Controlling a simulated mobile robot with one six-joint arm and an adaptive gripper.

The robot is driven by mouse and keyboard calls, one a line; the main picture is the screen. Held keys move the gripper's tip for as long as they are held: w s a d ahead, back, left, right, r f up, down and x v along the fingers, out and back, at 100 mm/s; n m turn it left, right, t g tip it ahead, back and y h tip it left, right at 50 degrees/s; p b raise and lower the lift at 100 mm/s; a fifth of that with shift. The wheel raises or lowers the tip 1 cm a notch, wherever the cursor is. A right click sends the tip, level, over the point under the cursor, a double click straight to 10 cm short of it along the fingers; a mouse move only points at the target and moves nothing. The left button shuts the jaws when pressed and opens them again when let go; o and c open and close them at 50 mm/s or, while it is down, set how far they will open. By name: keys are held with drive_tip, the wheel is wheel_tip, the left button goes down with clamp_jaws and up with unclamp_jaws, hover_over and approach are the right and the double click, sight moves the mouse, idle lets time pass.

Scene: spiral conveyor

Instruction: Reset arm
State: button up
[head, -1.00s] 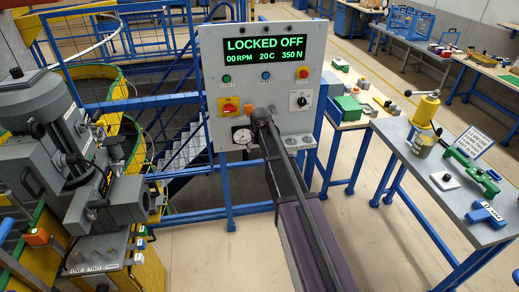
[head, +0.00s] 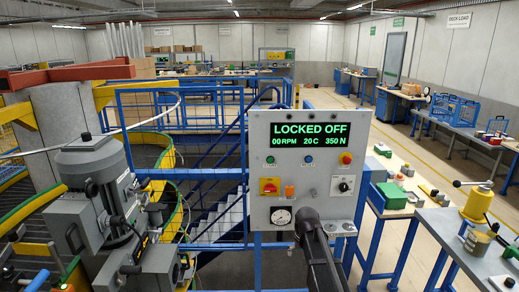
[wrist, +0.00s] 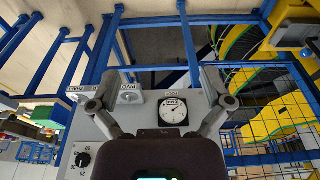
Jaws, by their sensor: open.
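My gripper (head: 308,218) is in front of the lower part of the grey control panel (head: 262,140) in the head view, with my dark arm running down to the picture's bottom edge. In the wrist view my gripper (wrist: 150,8) is open, its two fingers spread wide with nothing between the tips. The panel (wrist: 60,155) lies behind the fingers there. The round gauge (wrist: 172,112) shows between them. I cannot tell how far the fingers are from the panel.
The panel display (head: 310,135) reads LOCKED OFF, 00 RPM, 20 C, 350 N. Blue railings (head: 205,172) stand behind. A grey machine (head: 100,205) is at left. A bench (head: 465,250) with a yellow-topped press (head: 478,203) is at right. Open floor shows between benches.

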drive_tip(key=s+g, duration=0.2)
drive_tip(key=s, duration=1.7)
drive_tip(key=shift+s+d+f, duration=0.15)
drive_tip(key=shift+s, duration=0.25)
idle(0.8)
